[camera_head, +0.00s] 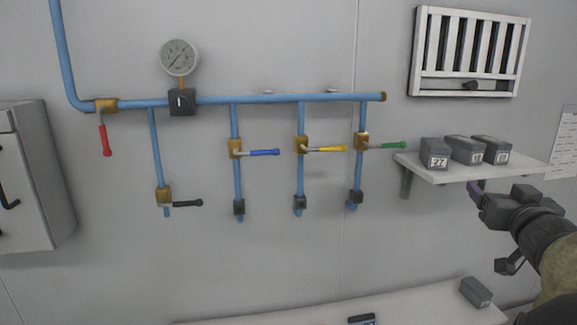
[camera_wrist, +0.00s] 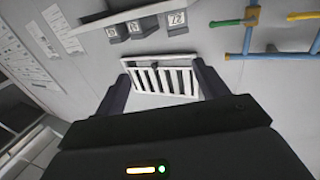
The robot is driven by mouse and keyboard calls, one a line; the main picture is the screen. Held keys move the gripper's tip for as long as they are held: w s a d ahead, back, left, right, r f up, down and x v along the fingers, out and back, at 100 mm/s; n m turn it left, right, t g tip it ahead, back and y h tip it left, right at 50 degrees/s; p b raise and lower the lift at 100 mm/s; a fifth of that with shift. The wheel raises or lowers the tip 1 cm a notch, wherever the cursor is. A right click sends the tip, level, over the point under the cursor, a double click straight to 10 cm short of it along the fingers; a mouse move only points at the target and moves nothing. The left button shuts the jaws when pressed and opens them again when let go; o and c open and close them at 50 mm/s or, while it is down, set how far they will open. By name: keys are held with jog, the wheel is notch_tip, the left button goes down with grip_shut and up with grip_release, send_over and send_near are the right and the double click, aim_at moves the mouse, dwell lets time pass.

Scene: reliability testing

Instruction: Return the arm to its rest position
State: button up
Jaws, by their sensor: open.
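My dark gripper (camera_head: 492,228) is at the right edge of the head view, in front of the wall and just below the small shelf. Its jaws are apart, with nothing between them. In the wrist view, both dark fingers of my gripper (camera_wrist: 162,84) stand spread. The white slatted wall panel (camera_wrist: 160,82) shows in the gap, beyond the fingers. Part of my arm is cut off by the right edge of the head view.
A wall shelf (camera_head: 437,172) holds three grey boxes, close above my gripper. Blue pipes (camera_head: 290,98) carry coloured valve handles and a gauge (camera_head: 179,57). A table (camera_head: 420,305) below bears a grey box (camera_head: 475,292). A grey cabinet (camera_head: 40,180) is at the left.

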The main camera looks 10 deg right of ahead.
jog(key=w+a+f+g+y+b, duration=0.1)
jog(key=a+f+g+b, duration=0.15)
jog(key=a+f, duration=0.45)
jog(key=w+a+f+g+y+b, duration=0.1)
jog(key=a+f+g, duration=0.2)
jog(key=f, duration=0.9)
jog(key=w+a+f+g+y+b, duration=0.1)
jog(key=a+f+g+b, duration=0.1)
jog(key=a+f, duration=0.5)
jog(key=s+a+f+n+g+y+b, duration=0.1)
jog(key=s+a+f+g, duration=0.2)
jog(key=s+a+f, duration=0.3)
jog(key=s+a+f+n+g+y+b, duration=0.1)
jog(key=s+a+f+g, duration=0.3)
jog(key=f, duration=0.6)
jog(key=s+a+n+b, duration=0.1)
jog(key=s+a, duration=0.1)
jog(key=shift+a+f+n+y, duration=0.3)
jog(key=shift+f, duration=0.1)
jog(key=shift+w, duration=0.1)
